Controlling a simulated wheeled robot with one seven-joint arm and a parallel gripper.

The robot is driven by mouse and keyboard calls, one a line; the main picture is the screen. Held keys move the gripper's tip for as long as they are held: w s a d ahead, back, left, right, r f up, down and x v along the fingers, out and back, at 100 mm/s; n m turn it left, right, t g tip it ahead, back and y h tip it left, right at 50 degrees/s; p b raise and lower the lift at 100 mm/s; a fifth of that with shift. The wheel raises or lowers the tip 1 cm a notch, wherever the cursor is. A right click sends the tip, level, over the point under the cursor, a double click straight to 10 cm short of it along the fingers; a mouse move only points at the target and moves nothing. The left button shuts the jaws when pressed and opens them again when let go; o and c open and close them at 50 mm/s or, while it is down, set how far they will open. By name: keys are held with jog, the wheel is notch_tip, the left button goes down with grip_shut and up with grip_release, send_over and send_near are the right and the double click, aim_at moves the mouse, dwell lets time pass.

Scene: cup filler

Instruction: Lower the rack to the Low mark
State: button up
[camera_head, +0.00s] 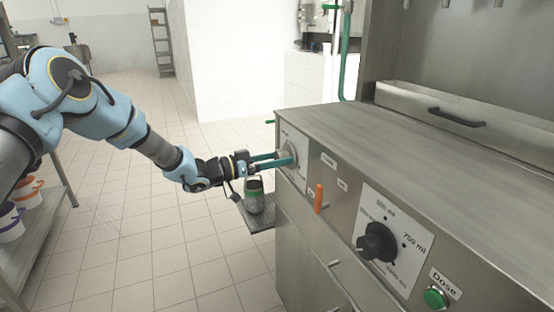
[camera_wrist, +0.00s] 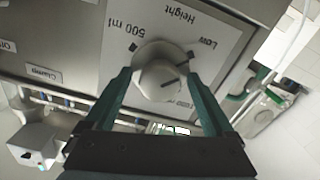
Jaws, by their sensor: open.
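The height knob (camera_wrist: 160,82) is a round, pale grey dial on a plate marked Height, Low and 500 ml, with another label partly hidden. A dark line on its face points to the right in the wrist view; I cannot tell exactly which mark it meets. In the head view, the knob (camera_head: 287,154) is at the machine's left end. My gripper (camera_head: 277,160) is there with its jaws open. In the wrist view, my gripper (camera_wrist: 160,76) has one teal finger on each side of the knob; contact is unclear. The dark rack (camera_head: 262,221) holds a grey-green container (camera_head: 254,197).
An orange lever (camera_head: 319,197), a black volume dial (camera_head: 377,243) and a green Dose button (camera_head: 435,298) lie along the machine's front. A Clamp label (camera_wrist: 42,75) shows beside the height plate. Open tiled floor lies left of the machine.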

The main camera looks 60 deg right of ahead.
jog(key=b+v, duration=0.1)
jog(key=v, duration=0.9)
jog(key=shift+w+a+b, duration=0.2)
jog(key=shift+a+b, duration=0.15)
